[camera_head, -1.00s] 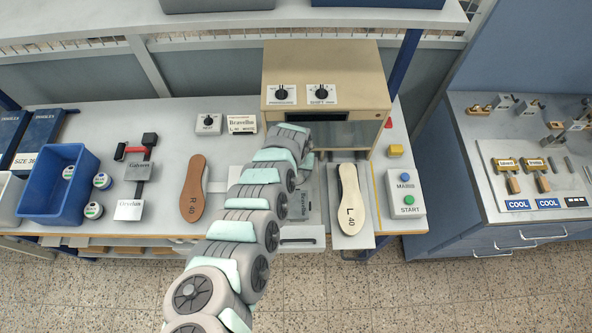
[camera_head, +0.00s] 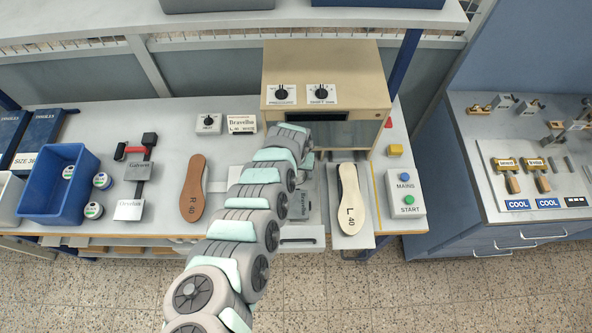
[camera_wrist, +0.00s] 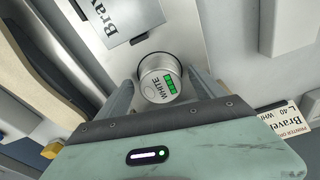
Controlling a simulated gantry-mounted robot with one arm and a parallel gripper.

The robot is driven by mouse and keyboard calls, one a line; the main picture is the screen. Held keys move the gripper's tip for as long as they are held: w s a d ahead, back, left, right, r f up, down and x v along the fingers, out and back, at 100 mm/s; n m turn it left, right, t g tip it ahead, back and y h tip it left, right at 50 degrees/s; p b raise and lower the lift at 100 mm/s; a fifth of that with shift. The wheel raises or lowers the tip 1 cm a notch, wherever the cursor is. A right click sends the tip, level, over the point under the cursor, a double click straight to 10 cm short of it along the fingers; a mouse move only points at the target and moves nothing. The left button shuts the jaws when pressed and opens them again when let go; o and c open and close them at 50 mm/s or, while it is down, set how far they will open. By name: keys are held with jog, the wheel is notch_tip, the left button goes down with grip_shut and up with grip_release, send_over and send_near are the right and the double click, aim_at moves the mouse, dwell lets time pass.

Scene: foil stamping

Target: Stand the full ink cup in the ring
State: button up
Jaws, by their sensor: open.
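A dark, rounded rim (camera_wrist: 153,56) curves behind the cup and looks like the ring. How deep the cup sits in it is hidden. In the head view my arm covers the cup and the ring, in front of the beige machine (camera_head: 350,80).
More ink cups stand at the left: one in the blue bin (camera_head: 42,195), and two (camera_head: 101,181) beside it. A brown insole (camera_head: 194,190) lies left of my arm. A pale insole (camera_head: 350,195) lies to its right, near the button box (camera_head: 405,195).

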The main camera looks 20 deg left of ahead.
notch_tip(320, 180, up, 11)
jog(key=s+p, duration=0.1)
jog(key=shift+s+d+f, duration=0.15)
dwell(0.7)
